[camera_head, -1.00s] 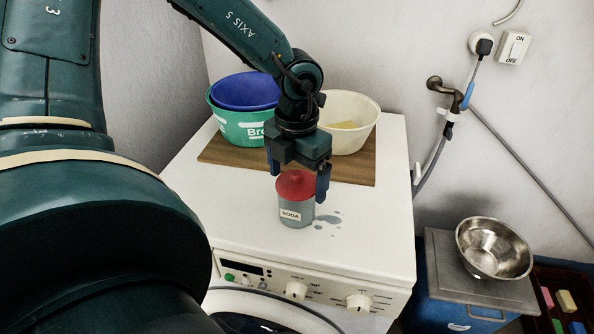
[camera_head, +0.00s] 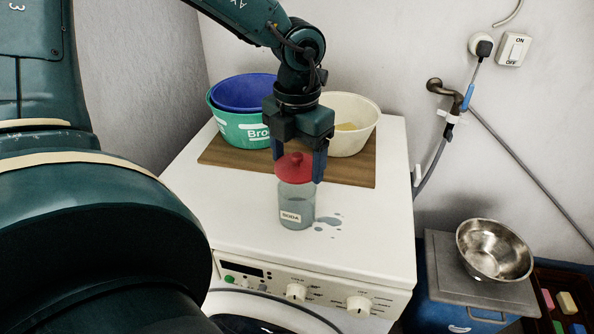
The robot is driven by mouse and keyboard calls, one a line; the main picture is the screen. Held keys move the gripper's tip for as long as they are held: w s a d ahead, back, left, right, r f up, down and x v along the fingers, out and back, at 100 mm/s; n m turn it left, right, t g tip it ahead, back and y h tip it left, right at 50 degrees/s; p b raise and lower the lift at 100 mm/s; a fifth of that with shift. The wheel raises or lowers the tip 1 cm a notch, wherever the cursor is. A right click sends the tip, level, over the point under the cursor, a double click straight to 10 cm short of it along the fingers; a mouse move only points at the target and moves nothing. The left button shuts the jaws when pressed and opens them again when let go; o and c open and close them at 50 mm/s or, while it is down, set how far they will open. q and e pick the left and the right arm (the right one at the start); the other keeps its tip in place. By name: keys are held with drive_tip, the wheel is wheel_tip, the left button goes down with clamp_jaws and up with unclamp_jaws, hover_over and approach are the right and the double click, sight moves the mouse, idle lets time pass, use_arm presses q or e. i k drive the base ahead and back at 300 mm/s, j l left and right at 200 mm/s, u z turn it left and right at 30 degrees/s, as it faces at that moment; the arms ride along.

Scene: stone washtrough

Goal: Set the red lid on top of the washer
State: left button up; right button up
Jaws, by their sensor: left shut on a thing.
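My left gripper (camera_head: 298,163) is shut on the red lid (camera_head: 294,170), with a finger on either side of it. The lid is round with a small knob and is held level above the soda jar (camera_head: 297,207). The jar is clear, labelled SODA, with greyish contents in its lower part. It stands upright on the white top of the washer (camera_head: 233,224). The lid overlaps the jar's mouth in this view, so the exact gap is hard to tell. My right gripper is not in view.
A brown board (camera_head: 361,175) behind the jar carries a green tub (camera_head: 236,131), a blue bowl (camera_head: 243,91) and a cream bowl (camera_head: 357,115). A wet patch (camera_head: 328,222) lies right of the jar. The washer's front right top is clear. A metal bowl (camera_head: 494,250) stands lower right.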

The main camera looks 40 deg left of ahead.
sight(375, 235)
drive_tip(key=j+z, duration=0.2)
drive_tip(key=z, duration=0.2)
drive_tip(key=k+j+z, duration=0.1)
drive_tip(key=z, duration=0.25)
drive_tip(key=k+j+z, duration=0.1)
drive_tip(key=j+z, duration=0.3)
drive_tip(key=l, duration=0.1)
